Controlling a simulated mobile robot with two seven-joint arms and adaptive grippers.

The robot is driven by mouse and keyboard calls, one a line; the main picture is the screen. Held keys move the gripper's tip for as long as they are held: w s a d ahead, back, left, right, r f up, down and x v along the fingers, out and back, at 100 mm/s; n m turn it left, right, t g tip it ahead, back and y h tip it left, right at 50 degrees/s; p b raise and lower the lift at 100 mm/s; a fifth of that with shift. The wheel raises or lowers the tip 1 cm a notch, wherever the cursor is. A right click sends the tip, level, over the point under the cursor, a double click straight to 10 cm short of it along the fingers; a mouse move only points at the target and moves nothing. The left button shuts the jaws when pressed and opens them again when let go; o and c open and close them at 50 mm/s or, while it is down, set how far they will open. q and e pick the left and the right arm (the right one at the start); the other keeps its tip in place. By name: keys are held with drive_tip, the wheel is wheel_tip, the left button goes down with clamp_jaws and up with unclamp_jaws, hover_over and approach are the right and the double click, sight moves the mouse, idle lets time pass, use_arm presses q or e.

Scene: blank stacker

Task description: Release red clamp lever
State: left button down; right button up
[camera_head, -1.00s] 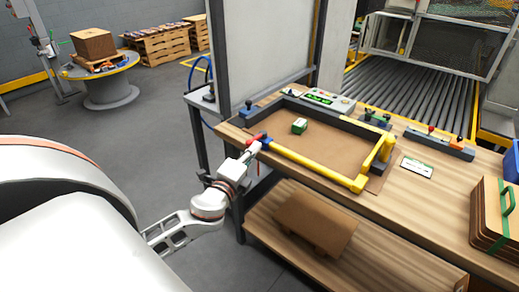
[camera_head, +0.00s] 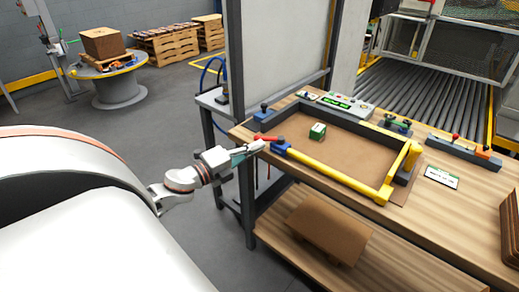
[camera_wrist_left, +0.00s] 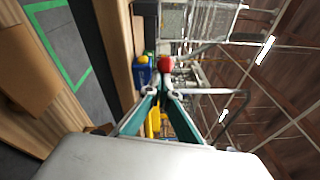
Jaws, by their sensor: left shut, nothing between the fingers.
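The red clamp lever (camera_head: 266,138) is at the near left corner of the yellow-and-dark frame on the workbench, beside a blue clamp block (camera_head: 281,149). In the left wrist view the lever's round red end (camera_wrist_left: 166,63) shows just beyond the fingertips, with the blue block (camera_wrist_left: 142,73) to its left. My left gripper (camera_head: 258,146) is shut and empty, its tips close to the lever at the bench's left edge. I cannot tell whether they touch it. My right gripper is not in view.
The yellow bar (camera_head: 335,177) runs along the frame's near side. A brown sheet (camera_head: 350,150) fills the frame, with a small green-and-white block (camera_head: 317,131) on it. A control box (camera_head: 346,106) stands behind. A grey upright panel (camera_head: 275,50) rises at the bench's back left.

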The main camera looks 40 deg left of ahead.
use_arm(q)
drive_tip(key=shift+w+a+r, duration=0.1)
drive_tip(key=shift+a, duration=0.2)
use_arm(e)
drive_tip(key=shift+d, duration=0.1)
